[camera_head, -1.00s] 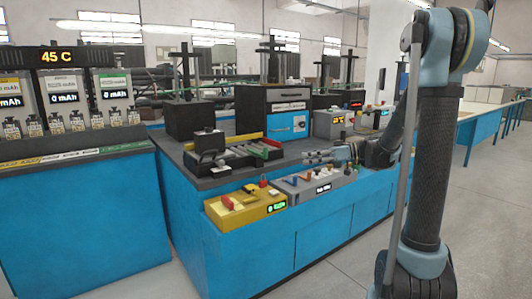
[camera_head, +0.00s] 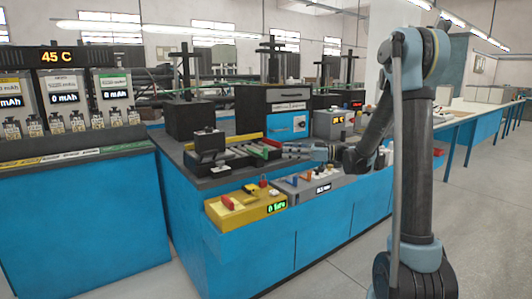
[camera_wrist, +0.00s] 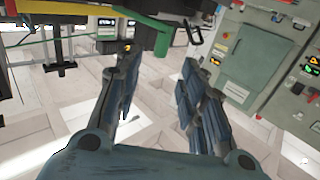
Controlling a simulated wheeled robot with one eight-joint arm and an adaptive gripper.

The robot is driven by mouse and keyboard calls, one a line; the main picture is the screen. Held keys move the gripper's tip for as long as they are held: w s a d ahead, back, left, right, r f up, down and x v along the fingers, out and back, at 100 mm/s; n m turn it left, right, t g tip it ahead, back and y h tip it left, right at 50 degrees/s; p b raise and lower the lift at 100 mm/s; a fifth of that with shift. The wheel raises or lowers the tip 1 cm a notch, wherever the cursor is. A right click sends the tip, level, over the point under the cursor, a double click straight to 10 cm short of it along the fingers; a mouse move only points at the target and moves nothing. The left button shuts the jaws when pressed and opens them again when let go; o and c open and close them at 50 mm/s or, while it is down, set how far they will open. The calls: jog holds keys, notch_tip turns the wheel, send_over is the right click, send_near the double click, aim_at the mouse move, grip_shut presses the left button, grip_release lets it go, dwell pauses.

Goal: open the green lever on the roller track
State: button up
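The green lever (camera_head: 272,142) sits at the right part of the roller track (camera_head: 236,160), on the dark bench top. In the wrist view a green part (camera_wrist: 164,40), which looks like the lever, is at the top centre, just beyond my fingertips. My gripper (camera_head: 292,150) is just to the right of the track in the head view, level with it. In the wrist view my gripper (camera_wrist: 157,62) has its two fingers apart with nothing between them. I cannot tell whether a finger touches the lever.
A yellow box (camera_head: 245,206) and a grey box with knobs (camera_head: 312,187) stand in front of the track. A dark cabinet with a blue drawer (camera_head: 287,124) stands behind it. A black post stand (camera_head: 185,118) is behind left. The floor in front is clear.

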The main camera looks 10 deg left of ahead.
aim_at(266, 156)
jog(key=a, duration=1)
jog(key=shift+s+a, duration=0.1)
jog(key=shift+s, duration=0.3)
jog(key=shift+c, duration=0.4)
